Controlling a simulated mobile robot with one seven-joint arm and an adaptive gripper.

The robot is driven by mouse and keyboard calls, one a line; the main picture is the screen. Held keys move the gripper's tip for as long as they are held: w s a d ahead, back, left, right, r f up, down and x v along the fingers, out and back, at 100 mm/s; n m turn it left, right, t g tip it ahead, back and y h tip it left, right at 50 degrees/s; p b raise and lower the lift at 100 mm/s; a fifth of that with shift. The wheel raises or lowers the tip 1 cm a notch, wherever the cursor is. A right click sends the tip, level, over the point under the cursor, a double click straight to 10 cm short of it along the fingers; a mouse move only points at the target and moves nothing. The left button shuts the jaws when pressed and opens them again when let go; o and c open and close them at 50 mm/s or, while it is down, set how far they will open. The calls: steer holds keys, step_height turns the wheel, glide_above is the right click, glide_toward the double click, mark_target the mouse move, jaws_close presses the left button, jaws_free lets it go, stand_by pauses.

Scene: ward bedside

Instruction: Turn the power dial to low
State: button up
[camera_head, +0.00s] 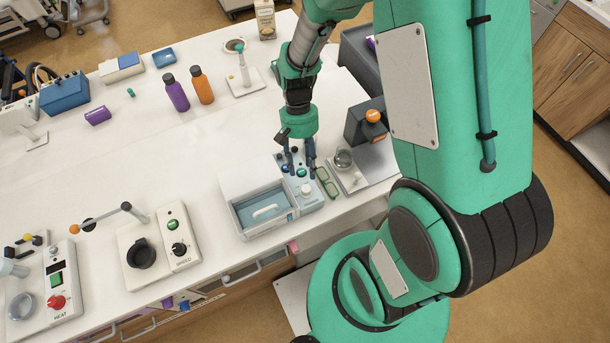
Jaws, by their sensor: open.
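A white and blue box-like device (238,214) with a clear-windowed front stands near the table's front edge. Its light blue control panel (311,206) on the right side carries a pale round dial (306,189) and a green button (301,172). No word "power" is readable there, and the dial's setting is too small to tell. My gripper (300,168) points down over this panel with its dark fingers apart, just behind the dial. Nothing shows between the fingers. Whether a fingertip touches the panel I cannot tell.
Green glasses (327,183) and a grey device with an orange knob (373,116) stand close on the right. Left are a speed unit (183,232) and a heat unit (60,280). Purple (176,94) and orange (202,87) bottles stand behind. The table's left-middle is clear.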

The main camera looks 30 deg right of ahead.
steer(key=shift+v, duration=2.1)
steer(key=shift+s, duration=0.1)
steer(key=r+m+t+h+p, duration=0.1)
steer(key=r+m+t+p, duration=0.1)
steer(key=m+t, duration=0.15)
glide_above(306, 189)
steer(key=shift+f+n+t, duration=0.2)
steer(key=shift+n+t, duration=0.25)
steer(key=shift+f, duration=0.1)
step_height(306, 189, down, 14)
steer(key=shift+r+b, duration=0.15)
steer(key=shift+b, duration=0.7)
